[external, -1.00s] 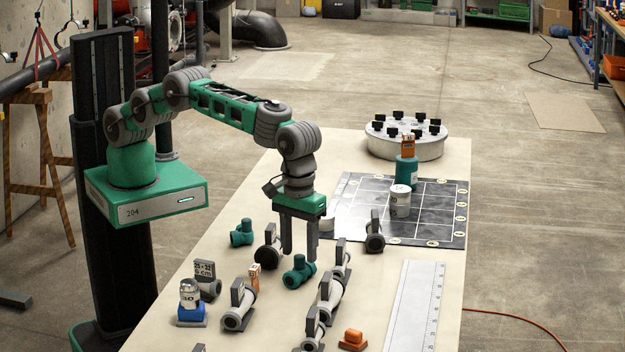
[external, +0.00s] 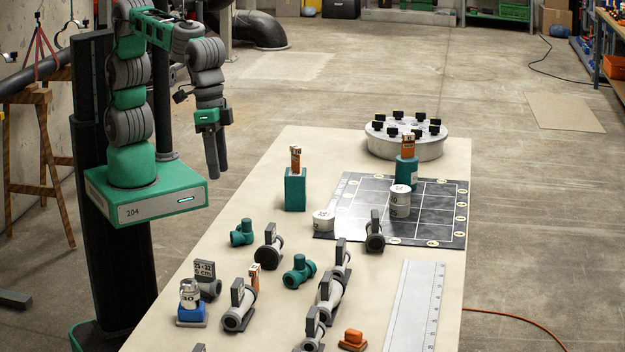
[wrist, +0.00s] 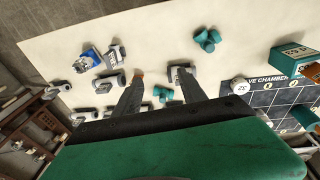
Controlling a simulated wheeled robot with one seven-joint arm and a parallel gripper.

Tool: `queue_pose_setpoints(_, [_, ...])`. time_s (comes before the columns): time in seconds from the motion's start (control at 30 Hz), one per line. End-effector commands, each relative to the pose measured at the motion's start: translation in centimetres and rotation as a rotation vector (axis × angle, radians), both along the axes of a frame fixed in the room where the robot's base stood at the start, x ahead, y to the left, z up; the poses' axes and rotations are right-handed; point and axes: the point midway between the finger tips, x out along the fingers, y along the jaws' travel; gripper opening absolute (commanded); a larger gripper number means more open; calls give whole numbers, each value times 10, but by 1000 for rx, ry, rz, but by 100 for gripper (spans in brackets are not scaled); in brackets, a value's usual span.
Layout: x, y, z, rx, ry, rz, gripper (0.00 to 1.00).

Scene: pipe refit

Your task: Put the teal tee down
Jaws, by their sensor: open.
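One teal tee (external: 299,271) lies on the bench among grey valve-like fittings, with nothing holding it. A second teal tee (external: 242,233) lies farther back, near the bench's left edge. Both show in the wrist view, one at the top (wrist: 208,40) and one small and partly cut off by my gripper's body (wrist: 163,94). My gripper (external: 217,174) is raised beyond the bench's left edge, well apart from both tees. Its fingers point down. In the wrist view my gripper (wrist: 158,85) has its fingers spread with nothing held between them.
Grey fittings (external: 238,305) with upright dark plates crowd the near bench. A teal block (external: 295,190) with an orange-topped piece, a dark gridded mat (external: 435,215), white cans (external: 400,203) and a round grey stand (external: 405,145) occupy the back. A ruler (external: 415,310) lies at right.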

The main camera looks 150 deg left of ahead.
Motion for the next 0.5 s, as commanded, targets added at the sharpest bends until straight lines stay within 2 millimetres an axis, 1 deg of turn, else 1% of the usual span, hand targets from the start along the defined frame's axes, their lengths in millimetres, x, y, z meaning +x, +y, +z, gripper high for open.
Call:
queue_pose_setpoints(0.03, [-30,-10,-1,19,-19,-113,49])
queue_pose_setpoints(0.07, [-47,-16,-4,34,-29,-190,49])
queue_pose_setpoints(0.1, [-70,-23,-11,53,-43,-290,49])
queue_pose_setpoints(0.17, [-102,-31,-24,84,-62,-436,49])
queue_pose_setpoints(0.2, [-121,-36,-34,103,-73,-522,49])
queue_pose_setpoints(0.23, [-134,-39,-41,117,-81,-580,49])
queue_pose_setpoints(0.3, [-158,-43,-57,144,-95,-691,49])
queue_pose_setpoints(0.37, [-171,-46,-67,160,-101,-755,49])
queue_pose_setpoints(0.4, [-176,-46,-71,167,-104,-782,49])
queue_pose_setpoints(0.5, [-180,-47,-75,173,-107,-807,49])
